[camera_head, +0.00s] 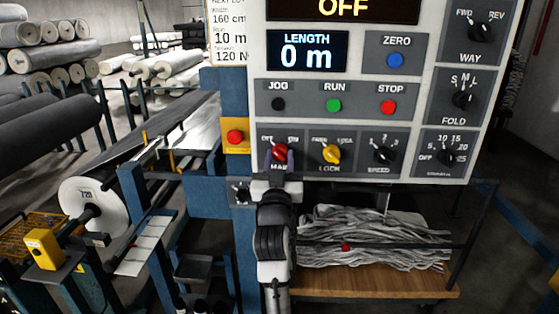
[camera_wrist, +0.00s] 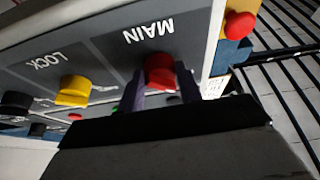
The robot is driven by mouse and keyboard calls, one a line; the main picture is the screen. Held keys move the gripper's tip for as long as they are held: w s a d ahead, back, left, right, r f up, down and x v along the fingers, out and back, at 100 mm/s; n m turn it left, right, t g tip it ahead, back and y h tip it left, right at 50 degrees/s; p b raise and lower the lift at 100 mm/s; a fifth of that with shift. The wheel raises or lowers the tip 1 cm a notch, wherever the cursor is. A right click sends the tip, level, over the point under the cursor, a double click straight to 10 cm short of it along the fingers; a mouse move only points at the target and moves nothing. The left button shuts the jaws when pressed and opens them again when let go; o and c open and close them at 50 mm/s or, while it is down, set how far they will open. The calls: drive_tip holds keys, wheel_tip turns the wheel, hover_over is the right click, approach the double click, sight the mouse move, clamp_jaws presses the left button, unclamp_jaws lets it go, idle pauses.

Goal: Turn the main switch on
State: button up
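The main switch is a red knob (camera_head: 280,152) at the lower left of the panel, on a plate marked MAIN. The big display (camera_head: 343,8) at the top of the panel reads OFF. My gripper (camera_head: 279,163) is right in front of the red knob. In the wrist view its two purple fingers (camera_wrist: 162,88) stand one on each side of the red knob (camera_wrist: 160,70). The gaps are too small to tell whether the fingers press on it. My gripper hides part of the plate's lettering in the head view.
The yellow LOCK knob (camera_head: 331,153) sits close to the right of the red one, with the black SPEED knob (camera_head: 383,154) beyond. A red button on a yellow box (camera_head: 236,137) is close on the left. JOG, RUN and STOP buttons (camera_head: 388,107) are above. A wooden shelf (camera_head: 380,283) lies below.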

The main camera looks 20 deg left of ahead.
drive_tip(key=c, duration=0.4)
drive_tip(key=shift+c, duration=0.2)
